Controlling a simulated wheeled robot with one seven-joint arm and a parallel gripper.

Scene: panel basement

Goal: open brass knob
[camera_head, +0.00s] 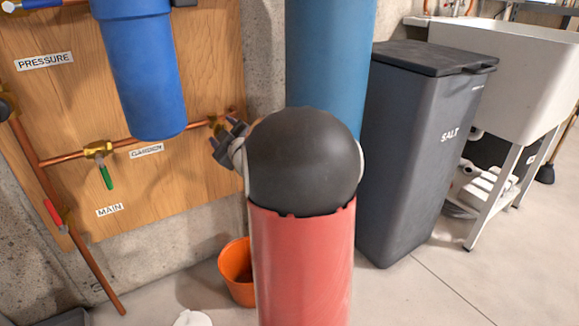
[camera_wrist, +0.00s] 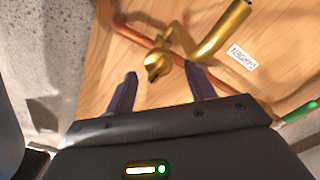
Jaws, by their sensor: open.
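A brass fixture on the copper pipe, near the "GARDEN" label, shows in the wrist view. Its small rounded brass knob (camera_wrist: 157,62) appears between and just beyond my fingertips, and a longer brass spout (camera_wrist: 222,30) angles to the upper right. My gripper (camera_wrist: 161,72) is open, with a finger on each side of the knob in the picture; I cannot tell whether either touches it. In the head view my gripper (camera_head: 220,131) is near the board's right edge, seen mostly from behind. The brass fixture (camera_head: 215,121) shows only partly there.
The wooden board (camera_head: 205,70) carries copper pipes, a blue filter housing (camera_head: 145,70), a green-handled valve (camera_head: 104,168) and a red-handled one (camera_head: 54,216). An orange bucket (camera_head: 237,272) is on the floor below. A blue tank (camera_head: 328,55) and grey salt bin (camera_head: 415,150) stand right.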

